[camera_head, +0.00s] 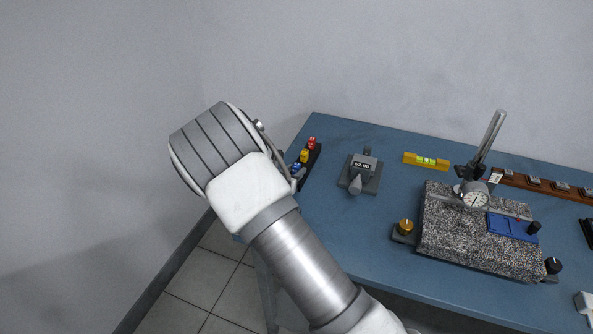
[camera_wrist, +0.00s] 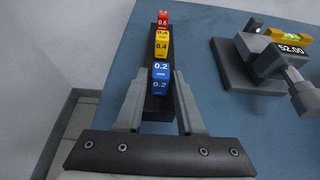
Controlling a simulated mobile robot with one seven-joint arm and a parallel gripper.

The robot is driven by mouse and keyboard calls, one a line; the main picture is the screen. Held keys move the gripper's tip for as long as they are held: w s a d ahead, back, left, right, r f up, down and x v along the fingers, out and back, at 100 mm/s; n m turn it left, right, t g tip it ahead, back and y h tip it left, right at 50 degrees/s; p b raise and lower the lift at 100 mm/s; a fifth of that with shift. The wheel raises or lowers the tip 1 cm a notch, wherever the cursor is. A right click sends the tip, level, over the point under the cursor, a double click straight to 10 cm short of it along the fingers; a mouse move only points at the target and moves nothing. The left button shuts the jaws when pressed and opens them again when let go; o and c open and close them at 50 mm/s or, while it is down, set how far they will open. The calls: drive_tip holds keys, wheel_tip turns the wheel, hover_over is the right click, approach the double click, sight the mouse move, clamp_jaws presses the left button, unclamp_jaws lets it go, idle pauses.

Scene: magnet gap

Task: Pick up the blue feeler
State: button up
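The blue feeler (camera_wrist: 161,78), marked 0.2, stands at the near end of a dark narrow rack (camera_wrist: 158,112). It also shows in the head view (camera_head: 297,168), partly behind my arm. Behind it in the same rack are a yellow feeler (camera_wrist: 161,44) marked 0.4 and a red feeler (camera_wrist: 163,20) marked 0.6. My gripper (camera_wrist: 160,76) is open, with one finger on each side of the blue feeler and a narrow gap visible on both sides. Whether the fingertips are level with the feeler or above it is hard to tell. In the head view my arm hides the fingers.
A grey device reading 52.00 (camera_head: 364,168) stands right of the rack on the blue table (camera_head: 330,226). Further right are a yellow level (camera_head: 425,160) and a speckled granite block (camera_head: 450,240) with a dial gauge (camera_head: 474,196). The table's left edge is close to the rack.

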clamp_jaws()
drive_tip(key=shift+r, duration=0.15)
